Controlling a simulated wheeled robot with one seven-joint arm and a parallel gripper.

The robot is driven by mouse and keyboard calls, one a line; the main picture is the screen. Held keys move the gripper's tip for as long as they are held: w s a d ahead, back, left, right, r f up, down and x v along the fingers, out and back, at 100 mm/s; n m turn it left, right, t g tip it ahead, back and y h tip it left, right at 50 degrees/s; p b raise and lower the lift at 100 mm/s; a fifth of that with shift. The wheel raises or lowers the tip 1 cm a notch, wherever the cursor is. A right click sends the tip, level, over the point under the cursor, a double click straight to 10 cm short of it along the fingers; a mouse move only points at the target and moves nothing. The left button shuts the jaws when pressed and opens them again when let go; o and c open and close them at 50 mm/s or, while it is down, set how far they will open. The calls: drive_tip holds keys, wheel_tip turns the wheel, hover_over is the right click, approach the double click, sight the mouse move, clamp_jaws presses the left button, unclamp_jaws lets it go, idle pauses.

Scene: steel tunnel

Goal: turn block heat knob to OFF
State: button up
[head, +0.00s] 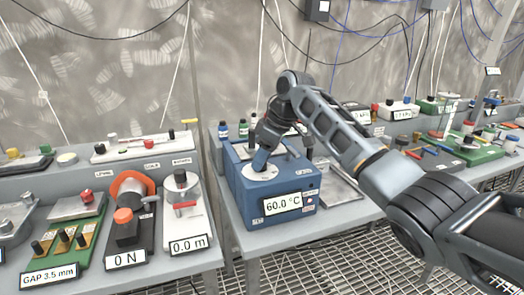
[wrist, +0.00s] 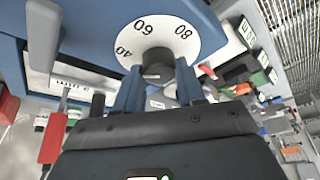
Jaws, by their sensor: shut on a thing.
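The block heater (head: 275,205) is a blue box on the middle bench in the head view, with a front display reading 60.0 °C. Its white dial (wrist: 175,27) carries 40, 60 and 80 in the wrist view; no OFF mark is visible there. The dark block heat knob (wrist: 157,62) stands at the dial's middle. My gripper (wrist: 158,82) is shut on the knob, with one blue-grey finger on each side. In the head view my gripper (head: 262,160) reaches down onto the dial on the heater's top, and the knob is hidden behind it.
Several small bottles (head: 233,130) stand behind the heater. A metal tray (head: 342,188) lies to its right. The left bench holds a 0.0 m device (head: 183,215) and a 0 N device (head: 128,225). A dark post (head: 308,142) rises beside the heater.

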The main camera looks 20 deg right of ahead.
drive_tip(key=n+g, duration=0.1)
drive_tip(key=n, duration=0.1)
drive_tip(key=n+y+b, duration=0.1)
drive_tip(key=n, duration=0.2)
drive_tip(key=shift+w+n+g, duration=0.2)
drive_tip(key=shift+n+g, duration=0.1)
drive_tip(key=shift+g, duration=0.1)
drive_tip(key=shift+n+g+b, duration=0.8)
drive_tip(key=shift+n+b, duration=0.75)
drive_tip(key=shift+n, duration=0.35)
drive_tip(key=o, duration=1.1)
drive_tip(key=shift+c, duration=0.2)
drive_tip(key=v, duration=0.8)
